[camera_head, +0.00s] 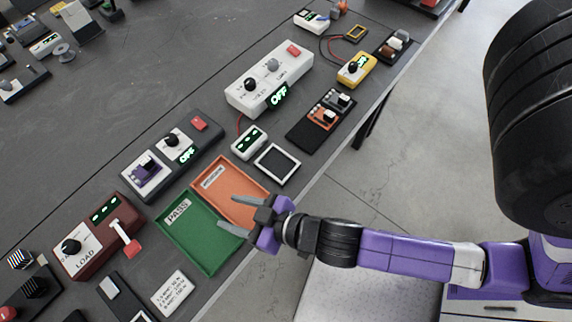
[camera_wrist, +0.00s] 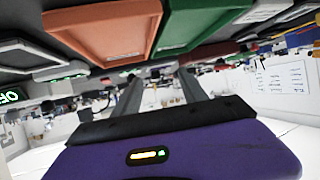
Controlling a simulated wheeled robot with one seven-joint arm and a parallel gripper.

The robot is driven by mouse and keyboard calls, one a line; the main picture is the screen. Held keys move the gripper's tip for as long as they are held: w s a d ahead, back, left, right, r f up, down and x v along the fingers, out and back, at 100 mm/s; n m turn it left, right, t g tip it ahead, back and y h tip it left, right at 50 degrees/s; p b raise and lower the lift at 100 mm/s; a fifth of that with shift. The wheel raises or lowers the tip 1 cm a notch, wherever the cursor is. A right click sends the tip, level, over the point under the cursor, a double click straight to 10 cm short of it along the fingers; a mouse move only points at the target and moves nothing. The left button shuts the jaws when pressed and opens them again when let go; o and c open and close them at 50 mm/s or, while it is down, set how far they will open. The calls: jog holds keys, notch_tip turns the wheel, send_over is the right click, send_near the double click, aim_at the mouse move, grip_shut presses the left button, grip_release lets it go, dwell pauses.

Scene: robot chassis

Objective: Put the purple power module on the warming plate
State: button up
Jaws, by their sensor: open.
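The purple power module (camera_head: 147,167) sits on the white square pad at the left end of a dark device (camera_head: 206,131) with a knob, a red button and a lit "OFF" display. A flat black square with a white rim (camera_head: 278,164) lies right of the orange tray; it looks like a plate, but I cannot tell whether it is the warming plate. My gripper (camera_head: 235,213) is open and empty over the near edge of the green and orange trays, apart from the module. Its fingers (camera_wrist: 160,82) also show spread in the wrist view.
The green "PASS" tray (camera_head: 204,240) and orange tray (camera_head: 240,190) lie empty between my gripper and the dark device. A maroon "LOAD" box (camera_head: 95,240) with a lever stands left. A white two-knob box (camera_head: 265,75) stands behind. The table's front edge runs under my arm.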

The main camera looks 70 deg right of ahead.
jog(key=s+d+r+t, duration=0.2)
jog(key=s+d+r, duration=0.1)
jog(key=s+r, duration=0.9)
jog(key=shift+v, duration=1.25)
jog(key=shift+o, duration=0.4)
jog(key=shift+d, duration=0.2)
